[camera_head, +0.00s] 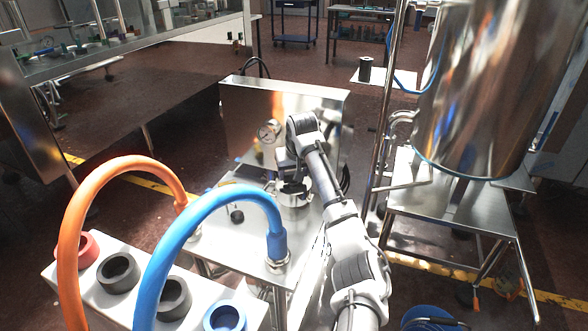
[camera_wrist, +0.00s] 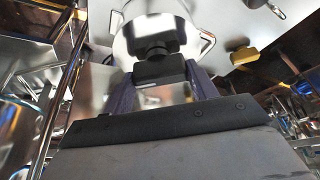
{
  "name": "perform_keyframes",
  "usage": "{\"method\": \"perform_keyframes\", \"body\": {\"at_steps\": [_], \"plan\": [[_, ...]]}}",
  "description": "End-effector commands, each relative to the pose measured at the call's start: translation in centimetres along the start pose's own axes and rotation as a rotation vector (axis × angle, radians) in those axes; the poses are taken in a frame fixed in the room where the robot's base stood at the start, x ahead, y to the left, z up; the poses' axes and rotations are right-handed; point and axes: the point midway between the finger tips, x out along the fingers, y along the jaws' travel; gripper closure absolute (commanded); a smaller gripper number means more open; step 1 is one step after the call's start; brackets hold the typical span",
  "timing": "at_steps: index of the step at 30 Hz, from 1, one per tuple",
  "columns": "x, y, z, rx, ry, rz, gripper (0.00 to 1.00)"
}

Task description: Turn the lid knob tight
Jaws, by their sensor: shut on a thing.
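The lid knob (camera_wrist: 160,71) is a black, block-shaped grip on a short dark stem. It stands out from a shiny round steel lid (camera_wrist: 130,38) in the wrist view. My gripper (camera_wrist: 162,80) is shut on the knob, with one dark finger on each side of it. In the head view my gripper (camera_head: 292,187) reaches down onto the small steel vessel (camera_head: 294,200) on the steel table. There my gripper and wrist hide the knob and most of the lid.
An orange hose (camera_head: 72,220) and a blue hose (camera_head: 160,250) arch up at the left and front. A white block (camera_head: 62,270) holds several ring sockets. A large steel tank (camera_head: 480,90) stands at right.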

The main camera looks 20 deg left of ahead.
Motion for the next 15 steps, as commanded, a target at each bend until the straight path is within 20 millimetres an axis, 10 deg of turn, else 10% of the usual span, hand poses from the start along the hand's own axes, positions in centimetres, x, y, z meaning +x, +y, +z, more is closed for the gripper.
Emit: {"method": "perform_keyframes", "body": {"at_steps": [15], "plan": [[-0.40, -0.49, -0.27, 0.435, -0.001, 0.180, 0.66]]}}
